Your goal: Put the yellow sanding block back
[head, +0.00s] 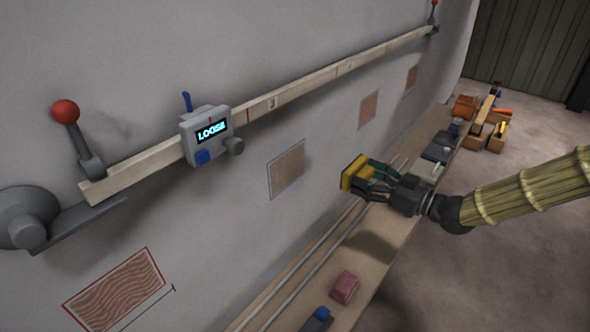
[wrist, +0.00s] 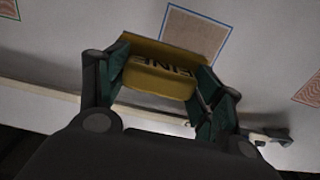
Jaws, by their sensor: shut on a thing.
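The yellow sanding block (head: 354,172) is held in my gripper (head: 370,180), in the air in front of the grey hull wall and above the bench. In the wrist view the sanding block (wrist: 160,67) shows upside-down letters that look like "FINE". The green fingers of my gripper (wrist: 158,85) close on its two sides. A blue-outlined brown patch (head: 287,169) is on the wall to the left of the block; a patch like it (wrist: 194,36) lies behind the block in the wrist view. I cannot tell whether the block touches the wall.
A narrow wooden bench (head: 385,238) runs along the wall, with a pink block (head: 344,287) and a dark item with a blue top (head: 318,319) on its near part. Orange-brown bins (head: 480,135) stand far right.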

